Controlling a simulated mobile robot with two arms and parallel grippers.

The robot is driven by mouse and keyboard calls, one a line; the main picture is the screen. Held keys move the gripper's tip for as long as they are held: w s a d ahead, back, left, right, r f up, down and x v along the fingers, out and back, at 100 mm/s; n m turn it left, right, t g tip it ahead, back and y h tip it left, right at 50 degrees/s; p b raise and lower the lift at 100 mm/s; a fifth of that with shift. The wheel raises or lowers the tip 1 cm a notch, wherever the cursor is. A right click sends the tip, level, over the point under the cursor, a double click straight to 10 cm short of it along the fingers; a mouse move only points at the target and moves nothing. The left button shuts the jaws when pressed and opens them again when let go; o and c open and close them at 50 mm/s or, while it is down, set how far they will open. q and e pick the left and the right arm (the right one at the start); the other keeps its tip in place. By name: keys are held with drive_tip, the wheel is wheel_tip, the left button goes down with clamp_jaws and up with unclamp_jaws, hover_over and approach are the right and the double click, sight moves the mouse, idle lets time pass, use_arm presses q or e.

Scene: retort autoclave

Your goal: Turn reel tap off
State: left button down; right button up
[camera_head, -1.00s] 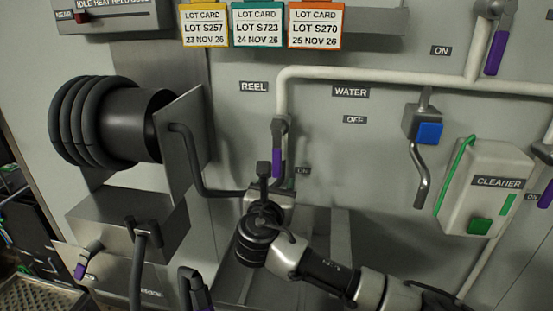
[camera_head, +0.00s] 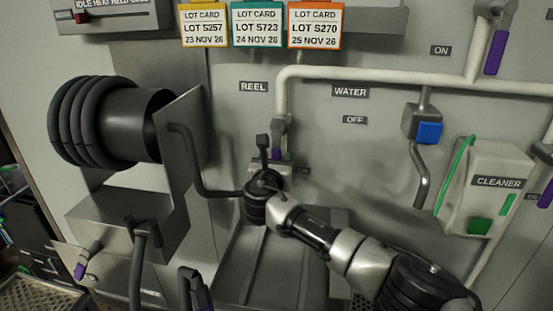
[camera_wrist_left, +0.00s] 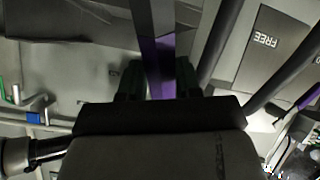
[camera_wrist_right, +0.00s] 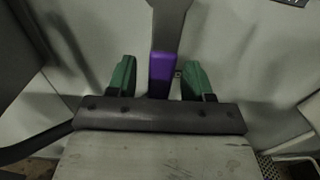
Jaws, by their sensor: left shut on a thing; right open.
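The reel tap's purple-tipped lever (camera_head: 276,154) hangs down below the REEL label, partly hidden by my right gripper. In the right wrist view the purple grip (camera_wrist_right: 162,75) stands between the two green fingers. My right gripper (camera_wrist_right: 158,68) is open around it, with a gap on both sides. It also shows in the head view (camera_head: 267,168), in front of the tap. My left gripper (camera_wrist_left: 158,75) is shut on a purple-gripped dark handle (camera_wrist_left: 158,55) in the left wrist view. I cannot tell what that handle belongs to.
The hose reel (camera_head: 105,122) stands at the left, with its bent pipe (camera_head: 195,165) beside the tap. A white water pipe (camera_head: 380,78) runs above. The blue-handled valve (camera_head: 428,132) and the cleaner container (camera_head: 485,185) are to the right. A steel ledge (camera_head: 270,265) lies below.

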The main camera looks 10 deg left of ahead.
drive_tip(key=shift+w, duration=0.45)
drive_tip(key=shift+c, duration=0.5)
clamp_jaws()
